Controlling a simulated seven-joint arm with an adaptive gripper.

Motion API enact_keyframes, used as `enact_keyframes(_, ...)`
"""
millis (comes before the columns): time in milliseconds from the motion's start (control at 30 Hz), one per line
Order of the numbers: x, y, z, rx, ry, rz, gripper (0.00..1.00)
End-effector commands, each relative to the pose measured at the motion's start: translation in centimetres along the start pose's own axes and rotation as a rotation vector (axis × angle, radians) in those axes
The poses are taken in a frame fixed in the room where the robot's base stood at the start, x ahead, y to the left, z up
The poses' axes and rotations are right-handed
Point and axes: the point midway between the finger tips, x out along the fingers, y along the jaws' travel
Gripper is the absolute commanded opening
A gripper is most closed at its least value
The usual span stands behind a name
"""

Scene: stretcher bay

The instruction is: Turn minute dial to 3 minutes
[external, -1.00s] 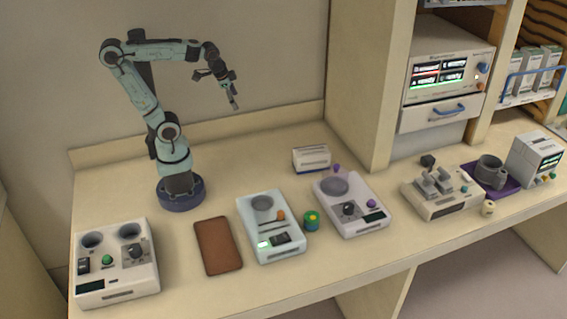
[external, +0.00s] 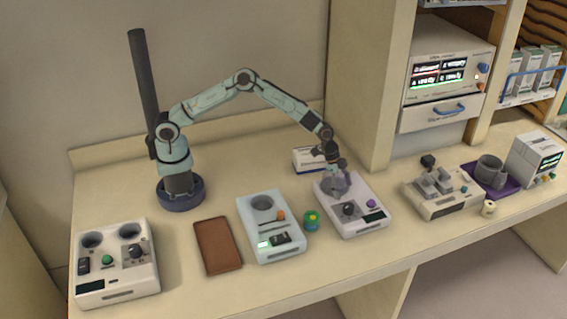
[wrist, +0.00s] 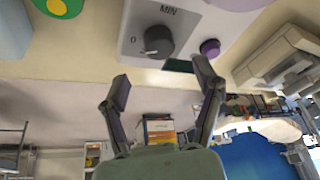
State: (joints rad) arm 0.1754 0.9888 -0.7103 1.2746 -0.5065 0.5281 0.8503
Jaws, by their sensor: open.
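The minute dial (wrist: 152,41) is a dark grey knob under the label MIN on a white device (wrist: 187,12). A "0" mark is printed to its left. In the external view, the dial (external: 348,209) is on the front of the same device (external: 373,228), left of a purple button (external: 371,203). My gripper (wrist: 163,76) is open and empty, with its fingers apart and the dial beyond them. In the external view, my gripper (external: 337,183) hangs over the back part of this device, behind the dial, and partly covers its round plate.
A green and yellow round container (external: 311,220) stands left of the device, beside a light blue device (external: 284,252). A white box (external: 305,158) is behind. A grey-white unit (external: 441,205) stands to the right, with clear table between.

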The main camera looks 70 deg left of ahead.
Motion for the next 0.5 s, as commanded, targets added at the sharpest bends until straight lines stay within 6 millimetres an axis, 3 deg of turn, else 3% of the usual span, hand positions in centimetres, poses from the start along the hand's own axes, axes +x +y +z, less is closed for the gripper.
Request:
enact_keyframes(300,4.9,0.2,0.0,0.002,-0.002,0.003,0.66)
enact_keyframes(500,6.3,0.1,0.0,0.003,-0.001,-0.001,0.66)
